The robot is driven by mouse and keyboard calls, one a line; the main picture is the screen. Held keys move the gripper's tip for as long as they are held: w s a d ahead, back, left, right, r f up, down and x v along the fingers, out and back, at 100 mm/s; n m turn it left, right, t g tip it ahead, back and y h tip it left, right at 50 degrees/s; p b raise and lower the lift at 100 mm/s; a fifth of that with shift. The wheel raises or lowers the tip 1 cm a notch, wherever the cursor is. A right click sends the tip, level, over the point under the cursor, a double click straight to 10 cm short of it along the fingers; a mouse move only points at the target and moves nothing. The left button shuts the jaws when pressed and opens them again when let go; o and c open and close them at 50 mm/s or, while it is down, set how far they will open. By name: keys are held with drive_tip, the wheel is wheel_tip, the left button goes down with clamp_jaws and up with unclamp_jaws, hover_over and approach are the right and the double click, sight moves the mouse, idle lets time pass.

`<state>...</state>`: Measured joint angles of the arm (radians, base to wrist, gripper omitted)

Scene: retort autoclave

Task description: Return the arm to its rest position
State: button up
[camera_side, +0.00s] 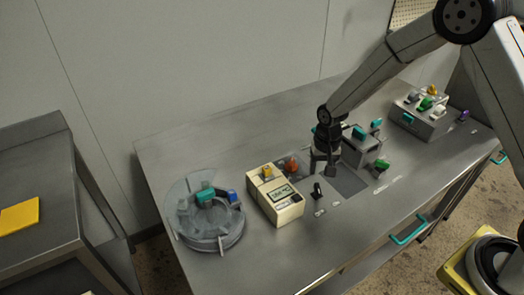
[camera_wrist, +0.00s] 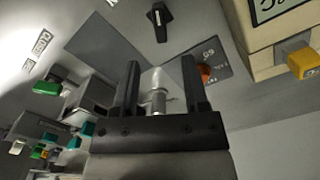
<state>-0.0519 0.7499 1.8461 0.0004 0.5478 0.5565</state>
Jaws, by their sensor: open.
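My gripper (camera_side: 323,166) points down over the middle of the steel table (camera_side: 180,143), between a cream box and a grey device. In the wrist view my gripper (camera_wrist: 163,84) has its two dark fingers apart. A small metal cylinder (camera_wrist: 157,90) shows between the fingers, beyond them; I cannot tell whether they touch it. A black knob (camera_side: 318,190) is just in front of the gripper, and it also shows in the wrist view (camera_wrist: 159,19).
The cream box (camera_side: 277,195) with a display and yellow button stands left. A red button (camera_side: 291,165) is behind it. A grey device (camera_side: 362,150) with teal parts is close right. The table's back left is clear.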

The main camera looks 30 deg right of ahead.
drive_tip(key=shift+r, duration=0.1)
idle(0.4)
drive_tip(key=shift+s+r, duration=0.2)
drive_tip(key=shift+r, duration=0.15)
drive_tip(key=s+d+r+n+t, duration=0.1)
drive_tip(key=s+r+n, duration=0.2)
drive_tip(key=s+r, duration=0.2)
drive_tip(key=s+d+r+n+t, duration=0.1)
drive_tip(key=s+r, duration=0.4)
drive_tip(key=s, duration=0.5)
drive_tip(key=shift+s+d+r+n+t, duration=0.2)
drive_tip(key=shift+r+n+t, duration=0.15)
drive_tip(key=shift+n, duration=0.55)
